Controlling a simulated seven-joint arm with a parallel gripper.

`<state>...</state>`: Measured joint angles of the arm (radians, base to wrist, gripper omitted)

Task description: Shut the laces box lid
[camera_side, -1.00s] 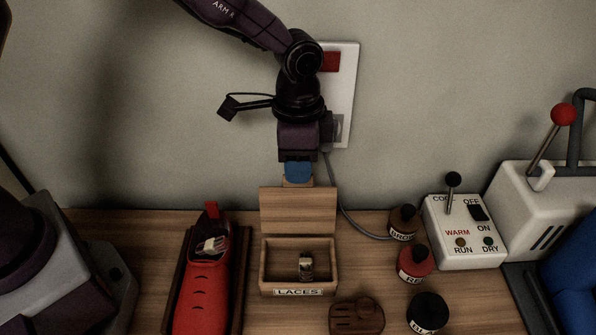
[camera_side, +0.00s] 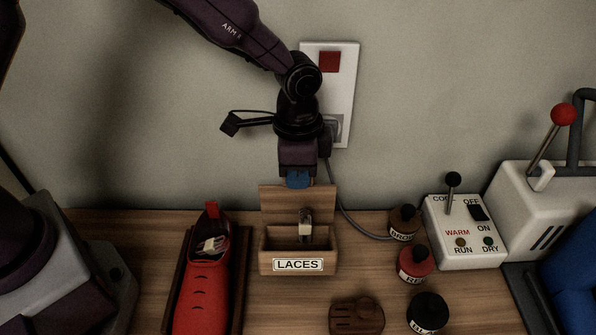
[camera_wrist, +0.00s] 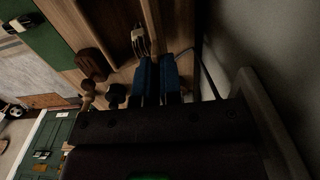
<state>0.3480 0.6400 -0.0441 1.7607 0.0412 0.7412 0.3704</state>
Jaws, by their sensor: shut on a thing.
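The wooden box labelled LACES (camera_side: 298,265) stands at the middle of the bench against the wall side. Its lid (camera_side: 297,199) is open and upright behind it. The box's front face shows more squarely and its inside shows less; it looks raised or tipped back, and I cannot tell which. A small pale bundle (camera_side: 305,231) shows inside, above the rim. My gripper (camera_side: 298,179) points down with its blue fingers shut on the lid's top edge. In the wrist view the blue fingers (camera_wrist: 159,76) are close to the wooden lid and the bundle (camera_wrist: 139,42).
A red shoe (camera_side: 200,290) in a dark tray is left of the box. A wooden brush (camera_side: 357,317) lies in front. Brown (camera_side: 404,222), red (camera_side: 416,265) and black (camera_side: 428,312) pots stand right, beside a control box (camera_side: 466,235) with a cable.

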